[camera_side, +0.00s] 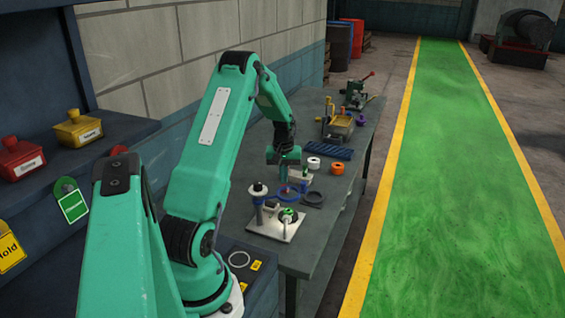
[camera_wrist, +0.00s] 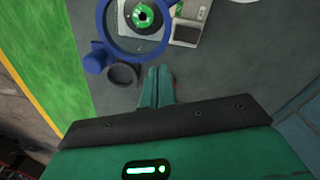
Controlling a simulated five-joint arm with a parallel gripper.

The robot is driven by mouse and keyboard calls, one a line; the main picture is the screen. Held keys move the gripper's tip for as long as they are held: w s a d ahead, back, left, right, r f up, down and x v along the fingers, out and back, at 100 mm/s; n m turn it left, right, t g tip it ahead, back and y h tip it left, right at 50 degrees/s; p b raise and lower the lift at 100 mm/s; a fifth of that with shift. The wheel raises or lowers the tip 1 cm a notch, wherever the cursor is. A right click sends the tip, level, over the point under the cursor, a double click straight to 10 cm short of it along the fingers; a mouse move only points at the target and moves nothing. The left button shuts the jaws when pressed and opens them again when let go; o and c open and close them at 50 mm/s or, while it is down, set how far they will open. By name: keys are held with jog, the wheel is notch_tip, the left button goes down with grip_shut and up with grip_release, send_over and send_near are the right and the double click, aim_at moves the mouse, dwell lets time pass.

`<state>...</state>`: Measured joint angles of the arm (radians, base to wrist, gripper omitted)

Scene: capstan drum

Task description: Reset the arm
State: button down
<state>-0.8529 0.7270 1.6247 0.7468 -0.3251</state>
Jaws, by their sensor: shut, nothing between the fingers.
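My green gripper (camera_side: 285,178) hangs over the grey workbench (camera_side: 335,215) in the side view, pointing down beside a blue ring. In the wrist view my gripper (camera_wrist: 158,72) shows its two fingers together with nothing between them. The blue ring (camera_wrist: 100,35) lies past the fingertips, around or above a green round part (camera_wrist: 144,16); I cannot tell its height. A dark ring (camera_wrist: 123,75) is just left of the fingers. In the side view a white plate (camera_side: 262,228) carries a post and the green round part.
An orange ring (camera_side: 337,168) and a white ring (camera_side: 313,163) sit on the bench beyond my gripper. A blue ribbed tray (camera_side: 330,150) and a lever press (camera_side: 357,92) stand farther back. A shelf with yellow (camera_side: 78,128) and red (camera_side: 21,158) boxes is at left.

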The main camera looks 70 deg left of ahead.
jog(key=w+d+r+m+t, duration=0.25)
jog(key=d+r+m, duration=0.35)
jog(key=d+r, duration=1.35)
jog(key=s+d+r+m+t, duration=0.1)
jog(key=s+d+r+m, duration=0.1)
jog(key=s+d, duration=0.5)
jog(key=s+d+r+m+t, duration=0.1)
jog(key=s+d+r+m, duration=0.2)
jog(key=d, duration=0.9)
jog(key=s+m, duration=0.2)
jog(key=s, duration=0.2)
jog(key=shift+d+m+t, duration=0.25)
jog(key=shift+m+t, duration=0.05)
jog(key=shift+t, duration=0.05)
jog(key=shift+s, duration=0.1)
